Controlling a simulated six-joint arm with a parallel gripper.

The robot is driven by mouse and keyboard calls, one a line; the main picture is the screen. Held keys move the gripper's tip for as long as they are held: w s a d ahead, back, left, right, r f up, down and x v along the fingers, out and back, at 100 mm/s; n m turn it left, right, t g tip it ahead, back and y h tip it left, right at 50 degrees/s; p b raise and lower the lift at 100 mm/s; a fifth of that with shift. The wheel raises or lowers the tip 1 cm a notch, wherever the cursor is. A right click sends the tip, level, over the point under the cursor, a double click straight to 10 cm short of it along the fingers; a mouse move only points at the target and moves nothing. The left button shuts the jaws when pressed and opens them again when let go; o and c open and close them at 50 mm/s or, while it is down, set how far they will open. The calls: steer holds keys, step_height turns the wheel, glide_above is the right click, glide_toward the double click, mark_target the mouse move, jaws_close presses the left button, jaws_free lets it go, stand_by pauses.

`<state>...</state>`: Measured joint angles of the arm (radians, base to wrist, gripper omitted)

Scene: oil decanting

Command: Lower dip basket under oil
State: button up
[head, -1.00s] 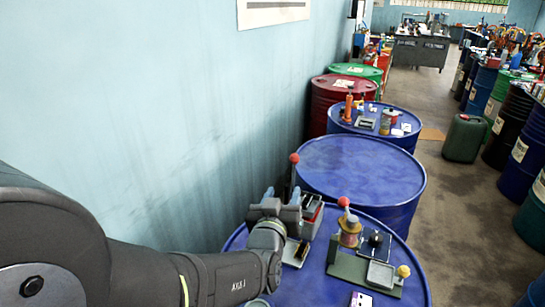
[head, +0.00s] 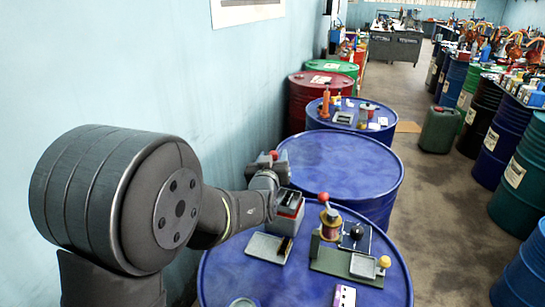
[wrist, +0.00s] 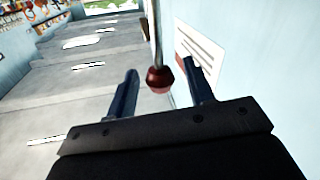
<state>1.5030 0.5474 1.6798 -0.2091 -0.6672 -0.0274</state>
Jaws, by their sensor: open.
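The red knob (head: 274,154) shows at my gripper (head: 266,160) in the head view. In the wrist view the dark red knob (wrist: 159,78), on a thin metal rod (wrist: 156,25), appears between the two dark fingers of my gripper (wrist: 160,72). The fingers are spread, with a gap on each side of the knob. A grey and red box (head: 288,212) with a dark top stands on the near blue drum, just below my gripper. The basket itself and any oil cannot be made out.
A grey tray (head: 262,249) lies beside the box on the near blue drum (head: 232,275). A green-based fixture (head: 345,263) with a red-topped spool (head: 329,222) and a yellow knob (head: 384,262) stands to the right. The blue drum behind (head: 340,160) has a bare top. The wall is close on the left.

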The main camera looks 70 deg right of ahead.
steer(key=shift+w+d, duration=0.1)
steer(key=shift+d, duration=0.3)
steer(key=shift+c, duration=0.2)
jaws_close()
step_height(320, 180, down, 8)
steer(key=shift+r, duration=0.25)
steer(key=shift+f, duration=0.1)
steer(key=shift+c, duration=0.5)
jaws_free()
steer(key=shift+o, duration=0.7)
steer(key=s+a, duration=0.3)
steer(key=a, duration=1.4)
steer(key=shift+s, duration=0.2)
